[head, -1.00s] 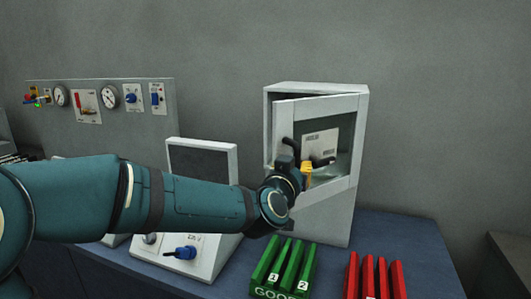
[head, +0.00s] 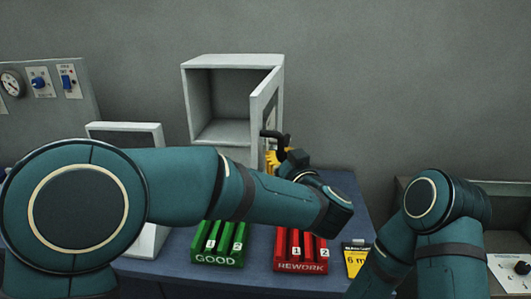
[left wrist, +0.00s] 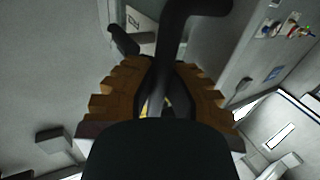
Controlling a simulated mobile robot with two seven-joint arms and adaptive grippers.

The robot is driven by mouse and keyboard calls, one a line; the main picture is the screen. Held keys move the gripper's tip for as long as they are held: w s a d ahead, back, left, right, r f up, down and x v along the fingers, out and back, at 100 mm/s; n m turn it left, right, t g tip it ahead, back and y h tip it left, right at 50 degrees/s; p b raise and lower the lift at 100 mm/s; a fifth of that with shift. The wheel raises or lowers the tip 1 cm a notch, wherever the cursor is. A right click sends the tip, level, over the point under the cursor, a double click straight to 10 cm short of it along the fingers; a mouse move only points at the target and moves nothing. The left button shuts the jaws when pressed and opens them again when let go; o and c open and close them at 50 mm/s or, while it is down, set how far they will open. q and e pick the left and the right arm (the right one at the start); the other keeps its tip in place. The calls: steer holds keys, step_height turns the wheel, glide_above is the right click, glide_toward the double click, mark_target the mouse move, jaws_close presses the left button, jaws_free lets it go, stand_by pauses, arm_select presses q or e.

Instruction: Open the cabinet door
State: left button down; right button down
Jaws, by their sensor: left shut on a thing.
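The white cabinet (head: 225,61) stands at the back of the bench in the head view. Its door (head: 257,120) is swung wide out toward me on the right side, seen nearly edge-on, and the inside looks empty. The black door handle (head: 274,135) is on the door's outer face. My left gripper (head: 278,157) is at the handle, its yellow fingers partly hidden by the door and wrist. In the left wrist view its ribbed fingers (left wrist: 165,72) close around the black handle (left wrist: 176,35). My right arm shows at the lower right, but its gripper is not visible.
A green GOOD rack (head: 218,258) and a red REWORK rack (head: 300,266) sit on the blue bench below my left arm. A yellow-and-black label card (head: 355,258) lies to their right. A panel with gauges (head: 45,110) stands at the left.

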arm_select(q)
steer(key=shift+s+d+f, duration=0.15)
steer(key=shift+d+f, duration=0.05)
steer(key=shift+d, duration=0.1)
steer(key=c, duration=1.5)
jaws_free()
steer(key=shift+o, duration=1.3)
steer(key=shift+s+r, duration=0.15)
steer(key=v, duration=1.2)
